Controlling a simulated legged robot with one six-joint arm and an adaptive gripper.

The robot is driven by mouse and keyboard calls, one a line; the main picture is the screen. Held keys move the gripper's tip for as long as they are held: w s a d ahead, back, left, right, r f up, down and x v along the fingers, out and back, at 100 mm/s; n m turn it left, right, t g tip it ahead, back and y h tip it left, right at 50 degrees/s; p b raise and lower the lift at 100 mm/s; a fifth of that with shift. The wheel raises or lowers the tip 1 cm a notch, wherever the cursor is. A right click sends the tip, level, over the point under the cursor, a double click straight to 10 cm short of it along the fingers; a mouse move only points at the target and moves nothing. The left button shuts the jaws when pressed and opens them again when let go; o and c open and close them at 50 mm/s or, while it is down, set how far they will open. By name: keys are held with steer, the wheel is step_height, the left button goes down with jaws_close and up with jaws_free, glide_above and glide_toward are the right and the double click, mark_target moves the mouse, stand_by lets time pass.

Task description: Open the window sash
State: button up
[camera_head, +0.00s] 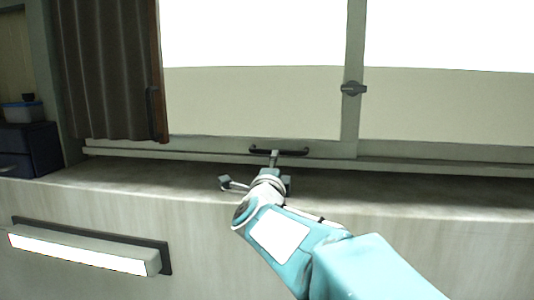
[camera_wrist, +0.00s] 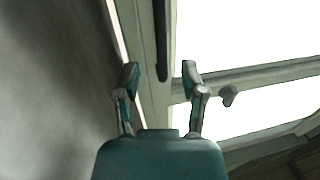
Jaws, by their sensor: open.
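The window sash (camera_head: 258,140) has a pale frame and looks closed onto the sill, with bright panes above. A dark bar handle (camera_head: 296,152) is fixed along its bottom rail; it also shows in the wrist view as a dark bar (camera_wrist: 160,40). A dark latch (camera_head: 353,88) sits on the upright between the panes, and a knob-like part (camera_wrist: 229,95) shows in the wrist view. My gripper (camera_head: 249,169) is open and empty just in front of the handle. In the wrist view, the handle's near end lies between the fingertips (camera_wrist: 160,76); I cannot tell the depth gap.
A pale sill (camera_head: 120,176) runs below the window, mostly clear. A dark curtain (camera_head: 108,70) hangs at the left. A dark drawer unit (camera_head: 30,145) with a blue box (camera_head: 22,112) stands at the far left. A lit bar (camera_head: 85,250) juts from the front panel at lower left.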

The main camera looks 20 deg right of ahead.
steer(key=x, duration=0.6)
steer(key=shift+w+d, duration=0.2)
steer(key=shift+w, duration=0.15)
steer(key=shift+c, duration=0.3)
jaws_close()
